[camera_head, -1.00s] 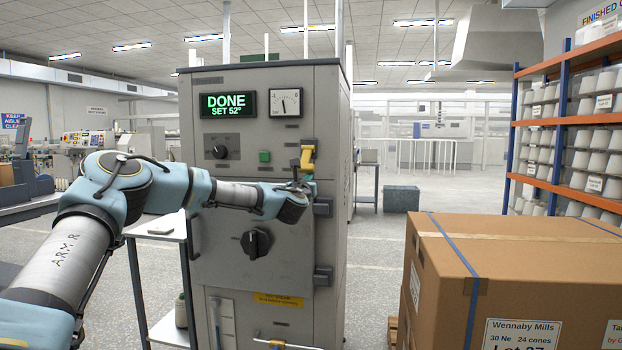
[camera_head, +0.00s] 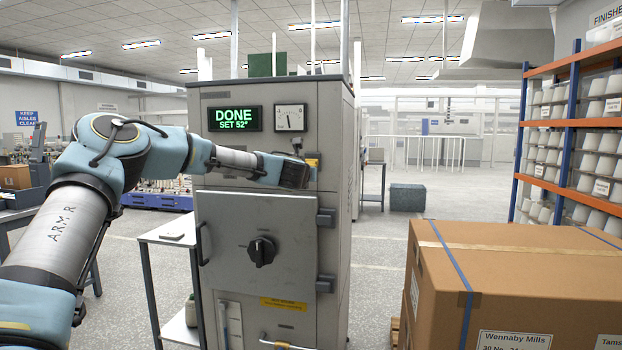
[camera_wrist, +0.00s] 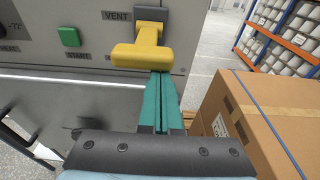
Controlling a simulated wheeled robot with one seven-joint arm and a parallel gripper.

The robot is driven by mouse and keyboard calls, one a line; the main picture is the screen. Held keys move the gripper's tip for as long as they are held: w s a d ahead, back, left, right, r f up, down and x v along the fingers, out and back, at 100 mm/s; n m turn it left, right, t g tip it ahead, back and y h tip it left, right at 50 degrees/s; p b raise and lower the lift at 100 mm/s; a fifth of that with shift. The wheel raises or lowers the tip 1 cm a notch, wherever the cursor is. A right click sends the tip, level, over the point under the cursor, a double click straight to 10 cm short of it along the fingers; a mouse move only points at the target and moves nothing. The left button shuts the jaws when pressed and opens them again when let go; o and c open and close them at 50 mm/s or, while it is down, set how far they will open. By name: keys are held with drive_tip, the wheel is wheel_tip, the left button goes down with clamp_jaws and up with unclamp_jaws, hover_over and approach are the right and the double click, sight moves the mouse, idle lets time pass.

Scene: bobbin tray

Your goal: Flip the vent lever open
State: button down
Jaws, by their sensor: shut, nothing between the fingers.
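The vent lever (camera_wrist: 137,54) is yellow and sits beside the VENT label on the grey machine panel. In the wrist view its stem rises from a broad crossbar at the lower end, so it seems to hang down. In the head view only a yellow part of the lever (camera_head: 313,161) shows past my arm. My gripper (camera_wrist: 160,76) is shut and empty, its teal fingers together. The fingertips are at the crossbar's lower right edge in the wrist view; I cannot tell whether they touch it.
A green START button (camera_wrist: 69,36) is left of the lever. A large cardboard box (camera_head: 520,270) stands at the right, before a shelf rack (camera_head: 568,130).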

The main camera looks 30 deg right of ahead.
wheel_tip(320, 180, up, 11)
drive_tip(key=d, duration=0.1)
drive_tip(key=shift+w, duration=0.35)
idle(0.4)
drive_tip(key=shift+p, duration=0.3)
drive_tip(key=s+a+f+b, duration=0.1)
drive_tip(key=s+a+b, duration=0.4)
drive_tip(key=s+a, duration=0.2)
drive_tip(key=shift+s+a+b, duration=0.25)
drive_tip(key=shift+s+b, duration=0.05)
drive_tip(key=shift+f, duration=0.15)
